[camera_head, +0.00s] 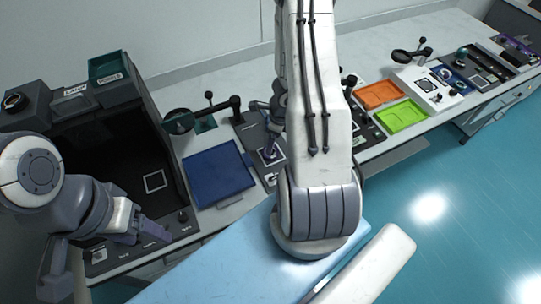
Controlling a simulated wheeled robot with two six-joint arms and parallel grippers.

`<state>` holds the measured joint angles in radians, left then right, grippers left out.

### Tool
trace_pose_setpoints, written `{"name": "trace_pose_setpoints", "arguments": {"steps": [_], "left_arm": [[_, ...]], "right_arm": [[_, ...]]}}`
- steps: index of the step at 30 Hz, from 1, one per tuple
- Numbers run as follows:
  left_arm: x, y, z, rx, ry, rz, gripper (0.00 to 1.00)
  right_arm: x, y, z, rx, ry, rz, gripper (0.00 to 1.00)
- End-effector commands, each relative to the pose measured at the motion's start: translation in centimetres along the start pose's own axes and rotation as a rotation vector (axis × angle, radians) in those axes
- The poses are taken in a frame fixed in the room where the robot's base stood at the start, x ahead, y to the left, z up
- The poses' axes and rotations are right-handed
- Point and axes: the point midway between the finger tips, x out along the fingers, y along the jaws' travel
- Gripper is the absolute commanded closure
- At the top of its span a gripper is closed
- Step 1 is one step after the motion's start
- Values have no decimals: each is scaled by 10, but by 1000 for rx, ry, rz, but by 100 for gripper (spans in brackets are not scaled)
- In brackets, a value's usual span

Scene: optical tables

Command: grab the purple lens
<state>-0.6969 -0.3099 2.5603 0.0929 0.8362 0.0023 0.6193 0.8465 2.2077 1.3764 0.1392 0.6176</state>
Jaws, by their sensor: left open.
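A small purple piece (270,152), possibly the purple lens, is at a white-outlined square on the dark board left of my right arm. It is too small to make out clearly. My left gripper (152,234) is open with nothing seen in it, over the front of the black open station at the left, well apart from the purple piece. My right arm crosses the middle of the view and hides part of the dark board. Grey parts by its left edge may be its wrist; its fingertips cannot be made out.
A blue tray (219,173) lies between the black station (122,150) and the dark board. A magnifier on a stand (180,122) rises behind the tray. Orange (379,94) and green (400,116) trays and another board lie to the right. The back of the table is clear.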

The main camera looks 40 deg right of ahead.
Motion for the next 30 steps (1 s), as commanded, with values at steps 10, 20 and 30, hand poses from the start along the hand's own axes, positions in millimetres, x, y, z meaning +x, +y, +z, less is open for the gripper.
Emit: {"name": "trace_pose_setpoints", "arguments": {"steps": [10, 20, 30], "left_arm": [[32, -2, 2, 2, 0, 0, 34], [36, -3, 2, 2, 1, 0, 34], [36, -3, 2, 2, 1, 0, 34]], "right_arm": [[45, 2, -1, -2, 0, 1, 18], [53, 2, 1, -3, -1, 0, 18], [53, 2, 0, -3, -1, 0, 93]]}}
